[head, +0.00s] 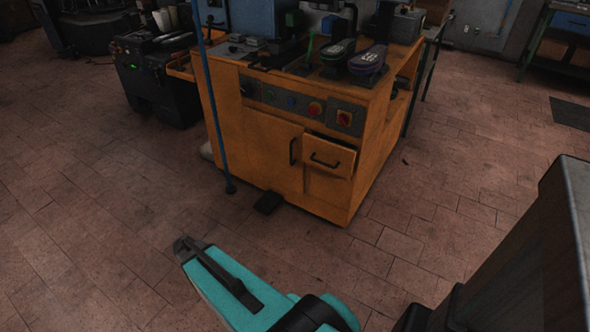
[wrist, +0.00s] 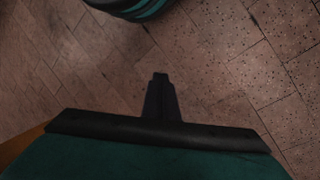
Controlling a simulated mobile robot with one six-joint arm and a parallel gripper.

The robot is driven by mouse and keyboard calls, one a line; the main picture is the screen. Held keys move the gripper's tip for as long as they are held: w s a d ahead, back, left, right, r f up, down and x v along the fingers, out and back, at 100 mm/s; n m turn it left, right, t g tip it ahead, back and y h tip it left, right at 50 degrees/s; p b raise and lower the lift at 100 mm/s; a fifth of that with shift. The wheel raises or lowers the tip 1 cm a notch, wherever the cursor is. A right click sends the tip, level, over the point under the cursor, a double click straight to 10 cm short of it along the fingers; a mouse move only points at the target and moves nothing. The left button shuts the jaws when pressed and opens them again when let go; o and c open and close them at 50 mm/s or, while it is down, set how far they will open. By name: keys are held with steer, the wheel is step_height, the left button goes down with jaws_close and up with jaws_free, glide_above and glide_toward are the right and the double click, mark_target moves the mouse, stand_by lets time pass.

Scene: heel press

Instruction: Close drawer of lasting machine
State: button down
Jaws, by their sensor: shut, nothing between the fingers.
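The lasting machine (head: 270,150) is an orange cabinet in the upper middle of the head view. Its small drawer (head: 328,156), with a black handle (head: 324,161), sits at the front right below the control panel and stands partly pulled out. My gripper (head: 184,245) is in front of the machine and to its left in the picture, over bare floor, well apart from the drawer. Its fingers are shut and empty. In the wrist view my gripper (wrist: 160,80) points over floor tiles, and the drawer does not show there.
A cabinet door with a black handle (head: 293,151) is left of the drawer. A black pedal (head: 268,202) lies on the floor at the machine's front, near a blue pole (head: 215,110). A dark grey cabinet (head: 540,250) stands at the right. The floor between is clear.

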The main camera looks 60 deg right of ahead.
steer(key=s+a+f+n, duration=0.2)
steer(key=s+a+n, duration=0.3)
steer(key=s+a, duration=0.2)
steer(key=s+a+f+n+g+y, duration=0.1)
steer(key=s+a+f+n, duration=0.2)
steer(key=s+a+n, duration=0.2)
steer(key=s+a, duration=0.3)
steer(key=a, duration=0.1)
steer(key=shift+a+f+g, duration=0.3)
steer(key=shift+s+d, duration=0.1)
